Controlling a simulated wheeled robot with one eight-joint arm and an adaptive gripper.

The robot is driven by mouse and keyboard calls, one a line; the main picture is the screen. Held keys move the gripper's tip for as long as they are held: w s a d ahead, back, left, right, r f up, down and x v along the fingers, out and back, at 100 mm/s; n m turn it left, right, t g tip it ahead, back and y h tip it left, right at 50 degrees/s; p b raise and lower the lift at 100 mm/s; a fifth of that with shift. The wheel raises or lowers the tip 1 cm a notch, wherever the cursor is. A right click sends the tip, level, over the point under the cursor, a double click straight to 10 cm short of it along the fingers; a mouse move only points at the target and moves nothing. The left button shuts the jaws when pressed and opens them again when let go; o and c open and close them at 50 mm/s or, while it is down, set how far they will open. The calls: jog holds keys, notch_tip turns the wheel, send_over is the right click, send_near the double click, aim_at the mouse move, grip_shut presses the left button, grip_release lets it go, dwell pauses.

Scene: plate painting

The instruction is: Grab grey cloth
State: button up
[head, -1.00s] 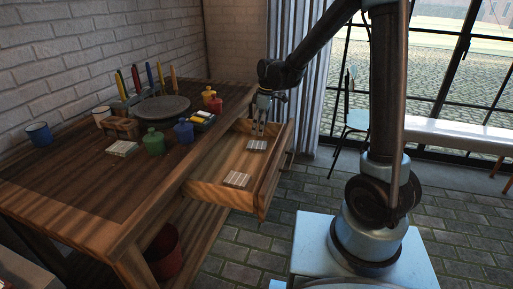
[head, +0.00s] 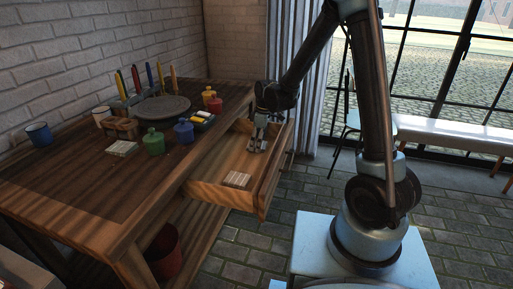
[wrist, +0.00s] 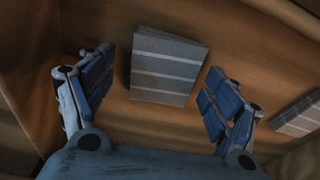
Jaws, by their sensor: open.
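The grey cloth (wrist: 166,72), folded with pale stripes, lies flat on the floor of the open drawer (head: 214,192). In the wrist view it sits between and a little beyond my open fingers. My gripper (wrist: 160,68) is open and empty, pointing down into the drawer's far part. In the head view my gripper (head: 256,148) mostly hides this cloth. I cannot tell how high the fingertips are above the drawer floor.
A second, paler striped cloth (head: 237,179) lies in the drawer's near part; it also shows at the wrist view's right edge (wrist: 299,116). Drawer walls stand close around the gripper. On the table (head: 75,185) are jars, a grey round plate (head: 163,107), brushes and another folded cloth (head: 122,148).

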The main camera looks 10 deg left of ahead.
jog(key=c, duration=1)
jog(key=shift+r, duration=0.1)
jog(key=shift+c, duration=0.2)
